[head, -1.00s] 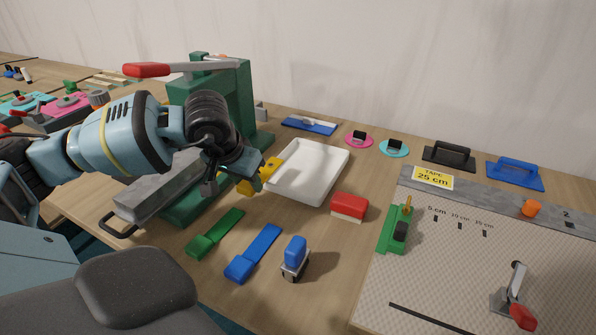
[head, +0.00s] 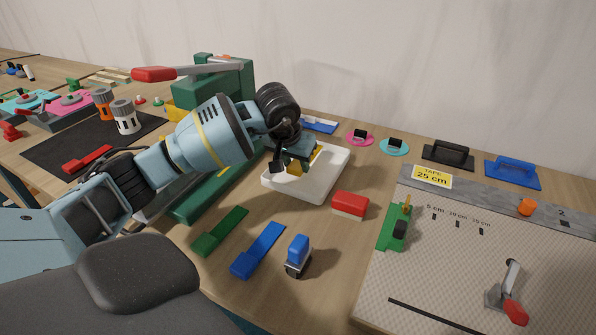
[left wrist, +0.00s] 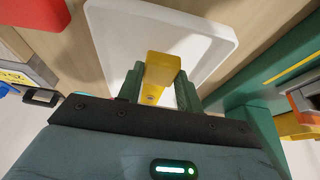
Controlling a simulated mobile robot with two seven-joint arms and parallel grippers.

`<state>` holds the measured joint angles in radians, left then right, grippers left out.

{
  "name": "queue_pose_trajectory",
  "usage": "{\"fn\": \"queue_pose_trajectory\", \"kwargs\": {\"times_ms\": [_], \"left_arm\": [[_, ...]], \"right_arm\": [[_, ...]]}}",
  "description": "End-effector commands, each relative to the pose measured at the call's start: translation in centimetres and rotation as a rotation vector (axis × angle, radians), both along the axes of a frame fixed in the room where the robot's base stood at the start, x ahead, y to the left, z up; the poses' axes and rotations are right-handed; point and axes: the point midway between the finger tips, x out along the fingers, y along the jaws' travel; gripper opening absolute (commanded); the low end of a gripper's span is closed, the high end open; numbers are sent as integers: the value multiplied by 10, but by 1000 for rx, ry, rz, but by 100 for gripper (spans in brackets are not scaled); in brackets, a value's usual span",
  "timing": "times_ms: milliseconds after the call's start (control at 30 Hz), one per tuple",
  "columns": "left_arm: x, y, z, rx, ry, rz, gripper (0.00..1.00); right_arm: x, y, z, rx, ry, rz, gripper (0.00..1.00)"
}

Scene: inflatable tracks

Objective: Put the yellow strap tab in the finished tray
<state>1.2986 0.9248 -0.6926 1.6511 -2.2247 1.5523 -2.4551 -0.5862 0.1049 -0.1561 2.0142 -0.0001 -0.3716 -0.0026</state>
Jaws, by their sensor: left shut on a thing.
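The yellow strap tab (left wrist: 160,72) is held between the green fingers of my left gripper (left wrist: 160,92) in the left wrist view. In the head view my left gripper (head: 297,164) is over the white tray (head: 331,186), and a bit of the yellow tab (head: 318,150) shows beside it. The white tray (left wrist: 108,30) lies behind the tab in the left wrist view. Whether the tab touches the tray floor I cannot tell. My right gripper is not in view.
Green (head: 220,231) and blue (head: 258,250) straps lie in front of the tray. A blue stamp-like tool (head: 298,254) and a red-topped block (head: 350,205) are nearby. The green press (head: 215,90) stands behind my left arm. A patterned mat (head: 450,265) fills the right.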

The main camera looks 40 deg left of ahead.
Motion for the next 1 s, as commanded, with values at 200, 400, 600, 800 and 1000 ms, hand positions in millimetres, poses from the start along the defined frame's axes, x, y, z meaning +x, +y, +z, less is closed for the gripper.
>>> {"fn": "queue_pose_trajectory", "kwargs": {"times_ms": [200, 400, 600, 800, 1000], "left_arm": [[8, -3, -12, -2, 4, 1, 9], [8, -2, -35, -1, 1, 0, 9], [8, -2, -35, 0, -1, 0, 9], [8, -2, -39, 0, 0, -1, 38], [8, -2, -38, 0, 0, 0, 57]], "right_arm": [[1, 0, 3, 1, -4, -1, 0], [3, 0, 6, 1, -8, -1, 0], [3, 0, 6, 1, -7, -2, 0], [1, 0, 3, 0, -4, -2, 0], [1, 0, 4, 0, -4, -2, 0]]}}
